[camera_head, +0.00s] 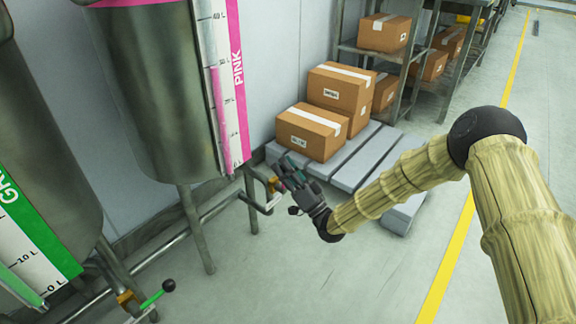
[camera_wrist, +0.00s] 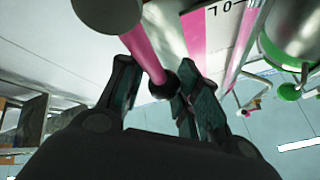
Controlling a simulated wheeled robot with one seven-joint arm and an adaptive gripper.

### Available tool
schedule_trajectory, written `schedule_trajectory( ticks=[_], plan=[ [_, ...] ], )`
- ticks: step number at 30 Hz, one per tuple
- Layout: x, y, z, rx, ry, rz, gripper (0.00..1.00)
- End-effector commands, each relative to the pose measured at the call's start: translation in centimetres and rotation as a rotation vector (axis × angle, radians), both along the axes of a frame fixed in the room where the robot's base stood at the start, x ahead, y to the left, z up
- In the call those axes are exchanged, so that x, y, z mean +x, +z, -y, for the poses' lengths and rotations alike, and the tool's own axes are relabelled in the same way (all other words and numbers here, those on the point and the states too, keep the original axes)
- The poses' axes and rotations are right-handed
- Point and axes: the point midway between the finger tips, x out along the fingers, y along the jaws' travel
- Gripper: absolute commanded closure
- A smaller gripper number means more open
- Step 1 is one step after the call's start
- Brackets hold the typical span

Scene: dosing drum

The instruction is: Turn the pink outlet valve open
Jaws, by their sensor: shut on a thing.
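The pink-labelled drum (camera_head: 150,90) stands at the upper middle of the head view, with its outlet pipe and brass fitting (camera_head: 273,185) below it. My gripper (camera_head: 286,176) is at this outlet, right of the drum's leg, and hides the pink handle there. In the wrist view the pink valve handle (camera_wrist: 144,56) runs down from the top, ending in a black knob (camera_wrist: 162,85). My gripper (camera_wrist: 157,92) is shut on the handle at its knob end, with a finger on each side. The exact finger contact is hard to see.
A green-labelled drum (camera_head: 45,150) stands at the left, with a green-handled valve (camera_head: 158,293) below it. Cardboard boxes (camera_head: 310,130) sit on a grey pallet (camera_head: 362,158) behind my gripper. Shelving stands farther back.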

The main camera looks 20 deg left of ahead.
Motion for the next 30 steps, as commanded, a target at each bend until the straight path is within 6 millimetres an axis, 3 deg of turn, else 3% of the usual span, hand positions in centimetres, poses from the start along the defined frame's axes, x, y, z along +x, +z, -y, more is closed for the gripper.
schedule_trajectory(
  ticks=[23, 24, 27, 30],
  plan=[
    [-1.26, -0.39, -0.43, -0.036, 0.013, 0.09, 1.0],
    [-1.27, -0.4, -0.42, -0.036, 0.013, 0.09, 0.65],
    [-1.27, -0.43, -0.44, -0.036, 0.014, 0.09, 0.51],
    [-1.19, -0.41, -0.49, -0.037, 0.012, 0.09, 0.51]
  ],
)
